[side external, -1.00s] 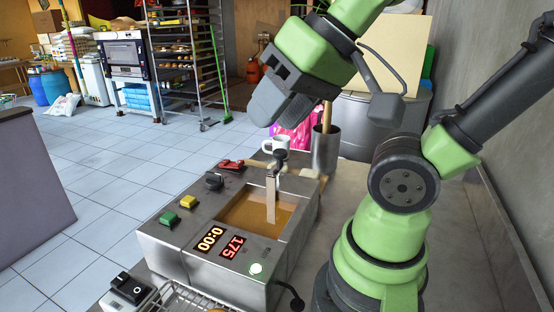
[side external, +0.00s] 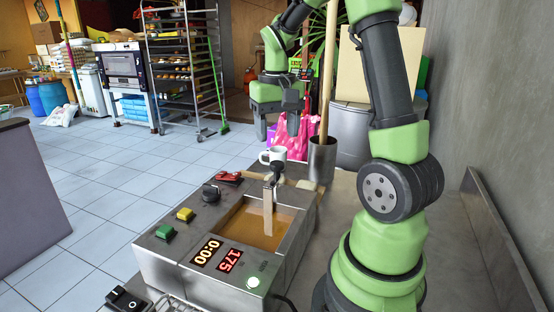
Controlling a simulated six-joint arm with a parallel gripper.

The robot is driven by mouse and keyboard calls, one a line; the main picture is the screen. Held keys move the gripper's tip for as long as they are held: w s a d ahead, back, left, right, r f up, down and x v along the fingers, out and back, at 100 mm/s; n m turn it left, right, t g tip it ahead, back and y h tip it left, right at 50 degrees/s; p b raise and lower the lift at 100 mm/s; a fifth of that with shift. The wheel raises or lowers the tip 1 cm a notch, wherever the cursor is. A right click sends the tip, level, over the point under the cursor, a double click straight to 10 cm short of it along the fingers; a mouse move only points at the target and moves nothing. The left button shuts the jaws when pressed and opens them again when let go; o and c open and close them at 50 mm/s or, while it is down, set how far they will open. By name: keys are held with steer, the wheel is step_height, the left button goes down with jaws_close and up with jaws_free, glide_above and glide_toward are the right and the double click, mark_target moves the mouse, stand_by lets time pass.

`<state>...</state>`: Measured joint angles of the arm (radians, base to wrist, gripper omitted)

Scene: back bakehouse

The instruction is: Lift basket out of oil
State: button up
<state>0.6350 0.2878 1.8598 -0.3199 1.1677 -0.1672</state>
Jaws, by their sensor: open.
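The steel fryer (side external: 165,262) stands on the counter with brown oil (side external: 240,222) in its open well. A flat metal upright (side external: 267,212) with a dark grip (side external: 277,170) rises out of the oil; it looks like the basket's handle. The basket itself is hidden under the oil. My gripper (side external: 277,128) is open and empty, its fingers pointing down. In the picture it appears above the handle and the white mug, apart from both. Its distance from the handle in depth is hard to tell.
The white mug (side external: 273,156) and a steel pot (side external: 321,160) holding a wooden rod stand behind the fryer. A wire rack (side external: 172,304) is partly cut off at the bottom edge. A wall (side external: 490,110) bounds the right.

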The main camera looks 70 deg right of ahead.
mark_target(277, 162)
step_height(277, 162, down, 7)
stand_by(0.3)
jaws_close()
step_height(277, 162, up, 6)
steer(key=shift+f, duration=0.1)
stand_by(0.3)
jaws_free()
